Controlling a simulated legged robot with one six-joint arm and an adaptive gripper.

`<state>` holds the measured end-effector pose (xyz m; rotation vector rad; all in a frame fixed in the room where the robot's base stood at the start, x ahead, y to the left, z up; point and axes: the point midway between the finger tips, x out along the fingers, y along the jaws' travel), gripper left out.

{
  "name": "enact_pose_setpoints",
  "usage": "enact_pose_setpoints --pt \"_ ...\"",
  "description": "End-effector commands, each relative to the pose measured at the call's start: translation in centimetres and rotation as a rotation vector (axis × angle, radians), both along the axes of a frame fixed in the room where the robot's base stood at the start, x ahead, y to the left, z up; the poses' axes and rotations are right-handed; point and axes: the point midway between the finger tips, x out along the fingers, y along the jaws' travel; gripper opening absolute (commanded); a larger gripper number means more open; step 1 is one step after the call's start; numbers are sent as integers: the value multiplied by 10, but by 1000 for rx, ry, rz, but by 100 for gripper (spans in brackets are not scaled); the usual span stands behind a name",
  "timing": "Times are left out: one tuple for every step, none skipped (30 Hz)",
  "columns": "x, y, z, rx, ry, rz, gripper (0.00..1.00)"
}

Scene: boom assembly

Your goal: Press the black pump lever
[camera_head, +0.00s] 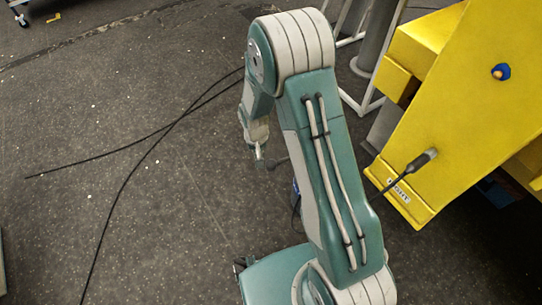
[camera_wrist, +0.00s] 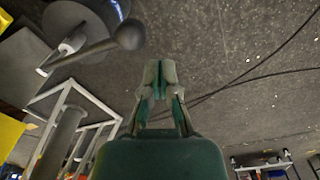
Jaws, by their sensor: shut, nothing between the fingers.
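In the head view, a dark lever-like handle (camera_head: 425,158) on a thin rod stands out at the lower part of the yellow boom. In the wrist view, a dark rod with a ball end (camera_wrist: 130,34) juts from a round grey body at the upper left. I cannot tell whether these are the same part, or which is the pump lever. My gripper (camera_head: 259,156) hangs pointing down, left of the yellow boom and apart from it. In the wrist view my gripper (camera_wrist: 158,78) is shut and empty, right of and below the ball end, with no visible contact.
The yellow boom (camera_head: 455,90) fills the right side of the head view. A white frame (camera_wrist: 75,100) with a grey cylinder stands at the left of the wrist view. Black cables (camera_head: 150,140) cross the dark floor, which is otherwise mostly clear on the left.

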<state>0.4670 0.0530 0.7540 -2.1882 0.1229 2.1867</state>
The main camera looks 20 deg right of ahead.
Motion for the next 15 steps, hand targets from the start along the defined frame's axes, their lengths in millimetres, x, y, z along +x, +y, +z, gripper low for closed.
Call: enact_pose_setpoints --pt "4 -5 6 -5 -4 -74 0" --pt "6 -8 9 -9 -4 -123 0" --pt "8 -11 13 -14 -5 -188 0" --pt "9 -14 16 -19 -5 -238 0" --pt "10 -17 19 -24 -5 -285 0" --pt "12 -21 24 -30 -7 -351 0" --pt "14 -24 27 -35 -8 -402 0" --pt "16 -27 30 -39 -10 -451 0" --pt "17 -31 35 -46 -13 -516 0" --pt "18 -34 38 -52 -15 -564 0" --pt "20 -37 41 -57 -18 -615 0" --pt "21 -42 45 -65 -21 -682 0" --pt "22 -45 49 -69 -24 -730 0" --pt "24 -48 52 -74 -28 -777 0" --pt "25 -52 56 -82 -32 -836 0"
